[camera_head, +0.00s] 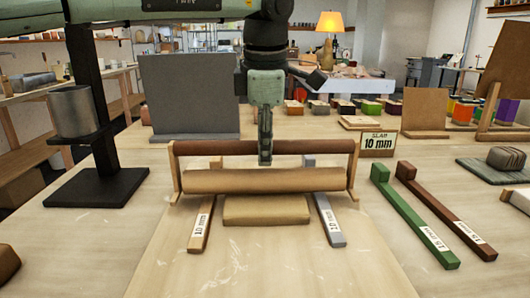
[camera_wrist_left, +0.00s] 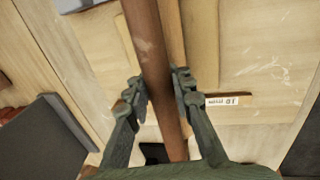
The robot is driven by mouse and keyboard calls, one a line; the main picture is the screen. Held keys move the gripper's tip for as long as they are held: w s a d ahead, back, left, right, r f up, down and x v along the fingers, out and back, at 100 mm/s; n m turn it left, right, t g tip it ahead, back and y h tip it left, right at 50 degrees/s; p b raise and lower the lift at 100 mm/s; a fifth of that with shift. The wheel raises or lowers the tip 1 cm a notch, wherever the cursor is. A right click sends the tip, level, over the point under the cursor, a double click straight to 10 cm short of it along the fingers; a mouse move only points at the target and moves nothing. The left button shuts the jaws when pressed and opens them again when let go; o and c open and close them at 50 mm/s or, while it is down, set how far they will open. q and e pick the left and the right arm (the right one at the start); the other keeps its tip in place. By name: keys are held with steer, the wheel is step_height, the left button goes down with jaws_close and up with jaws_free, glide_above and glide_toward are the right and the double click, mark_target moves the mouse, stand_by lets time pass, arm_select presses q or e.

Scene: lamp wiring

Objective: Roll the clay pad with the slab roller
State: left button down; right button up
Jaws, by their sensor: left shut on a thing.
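The slab roller (camera_head: 265,181) is a tan cylinder with a dark brown handle bar (camera_head: 315,147) above it, held between two wooden side arms. My left gripper (camera_head: 265,158) is shut on the middle of the handle bar, which also passes between its fingers in the left wrist view (camera_wrist_left: 152,55). The tan clay pad (camera_head: 266,212) lies just in front of the roller; its back edge is hidden. A wooden strip (camera_head: 203,222) marked 10 mm lies left of the pad, and a grey strip (camera_head: 328,220), also marked 10 mm, lies right. My right gripper is not in view.
A sign (camera_head: 378,143) reads "SLAB 10 mm". A green strip (camera_head: 410,210) and a dark brown strip (camera_head: 445,210) lie to the right. A black stand with a grey cylinder (camera_head: 75,110) is at left. A grey board (camera_head: 190,95) stands behind. The table front is clear.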

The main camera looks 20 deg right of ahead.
arm_select(q)
steer(key=shift+w+d+f, duration=0.1)
steer(key=shift+w+d, duration=0.25)
steer(key=shift+w, duration=0.8)
steer(key=shift+w+d+f, duration=0.1)
steer(key=shift+w+d, duration=0.3)
steer(key=shift+w, duration=0.8)
steer(key=shift+w+d, duration=0.35)
steer(key=shift+w, duration=0.8)
